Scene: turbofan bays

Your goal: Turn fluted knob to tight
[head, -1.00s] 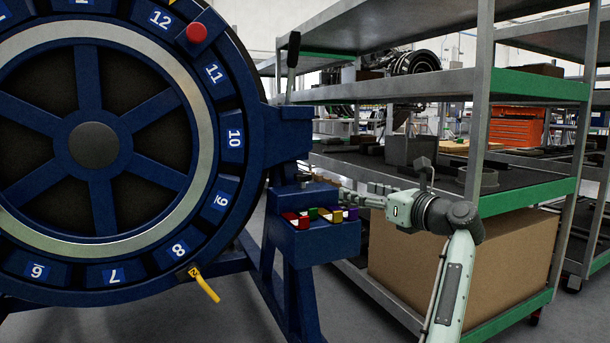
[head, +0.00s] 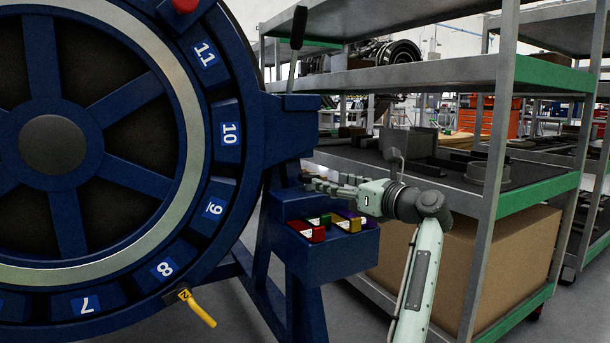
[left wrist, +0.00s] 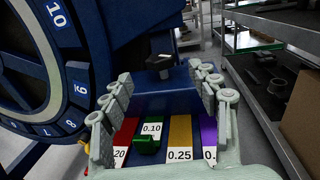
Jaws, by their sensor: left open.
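My left gripper (head: 310,183) is open and empty at the blue stand beside the big numbered wheel, just above the colored tabs. In the left wrist view my left gripper (left wrist: 165,76) has its two grey jointed fingers well apart. Between and beyond them a small black knob-like part (left wrist: 160,64) sits on the stand; I cannot make out flutes on it or a tight mark. It is apart from the fingers. In the head view that part is hidden or too small to tell. My right gripper is not in view.
The blue wheel (head: 212,140) with numbered blocks fills the left. The tab box (head: 335,255) holds red, green, yellow and purple tabs below the gripper. A yellow handle (head: 200,312) hangs at the wheel's lower rim. A grey shelf rack (head: 490,160) stands right, with a cardboard box (head: 510,250).

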